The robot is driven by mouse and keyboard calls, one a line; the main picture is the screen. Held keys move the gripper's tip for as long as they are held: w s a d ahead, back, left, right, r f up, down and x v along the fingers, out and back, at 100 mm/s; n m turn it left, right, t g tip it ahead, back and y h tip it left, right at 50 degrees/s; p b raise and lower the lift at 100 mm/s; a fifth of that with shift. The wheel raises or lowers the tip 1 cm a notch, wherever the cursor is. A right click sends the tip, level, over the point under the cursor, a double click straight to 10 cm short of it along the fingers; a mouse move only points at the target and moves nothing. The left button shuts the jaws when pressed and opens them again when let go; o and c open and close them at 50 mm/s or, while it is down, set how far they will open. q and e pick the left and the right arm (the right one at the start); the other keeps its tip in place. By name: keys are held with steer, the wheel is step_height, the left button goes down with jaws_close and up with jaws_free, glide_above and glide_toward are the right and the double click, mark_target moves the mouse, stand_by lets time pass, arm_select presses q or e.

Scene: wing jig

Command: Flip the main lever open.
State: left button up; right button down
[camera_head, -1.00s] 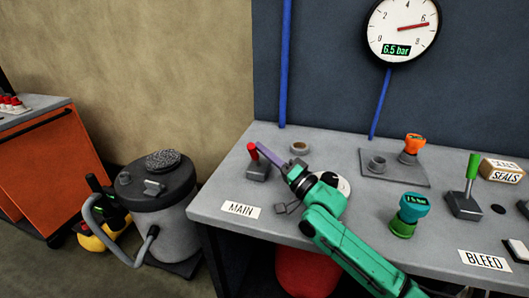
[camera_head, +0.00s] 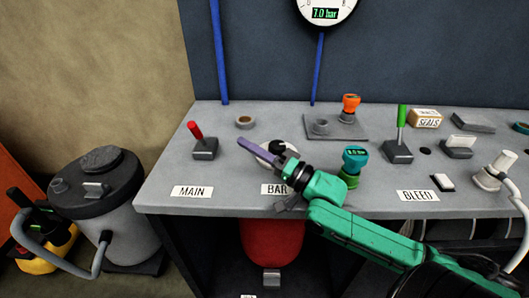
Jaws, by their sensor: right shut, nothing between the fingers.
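The main lever (camera_head: 195,130) has a red handle on a grey base, behind the MAIN label (camera_head: 192,191) at the left of the bench. Its handle leans up and to the left. My right gripper (camera_head: 246,144) has purple fingers, shut and empty. They point left toward the lever, with a clear gap between fingertips and handle in the picture. The green arm comes in from the lower right. My left gripper is not in view.
The gauge (camera_head: 325,13) above the bench (camera_head: 160,204) reads 7.0 bar. The gripper partly covers a round white dial. A green bleed lever (camera_head: 402,117), a teal-topped knob (camera_head: 355,160) and an orange-topped valve (camera_head: 351,104) stand to the right. A grey canister (camera_head: 125,220) is at left.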

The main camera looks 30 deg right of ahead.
steer(key=s+d, duration=0.1)
steer(key=s, duration=0.1)
steer(key=s+d, duration=0.1)
steer(key=s, duration=0.1)
steer(key=shift+d, duration=0.1)
stand_by(0.5)
